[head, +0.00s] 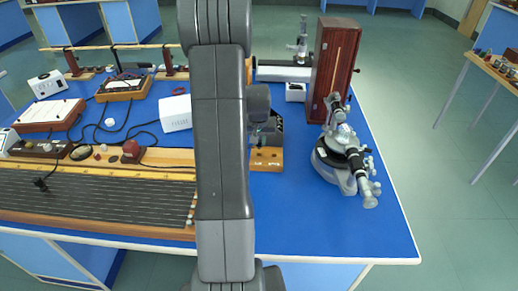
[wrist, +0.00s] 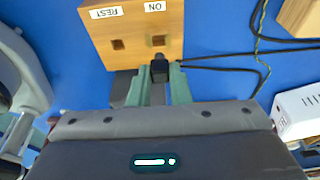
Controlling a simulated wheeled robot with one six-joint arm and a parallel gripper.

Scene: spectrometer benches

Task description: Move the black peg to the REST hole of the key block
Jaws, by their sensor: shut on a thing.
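The wooden key block (wrist: 135,20) is at the top of the wrist view, with white REST and ON labels and two dark square holes. The REST hole (wrist: 118,44) is on the left and looks empty. The ON hole (wrist: 158,40) is on the right and also looks empty. My gripper (wrist: 159,75), with greenish fingers, is shut on the black peg (wrist: 160,68), whose tip shows just below the ON hole in the picture. I cannot tell its height above the block. In the head view the key block (head: 266,160) shows right of my arm, which hides much of the gripper.
A dark wooden case (head: 332,70) and a spectrometer (head: 345,160) stand to the right on the blue bench. A white box (head: 175,113) is left of my arm, and a long wired board (head: 95,195) lies at front left. Black cables (wrist: 235,60) run right of the block.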

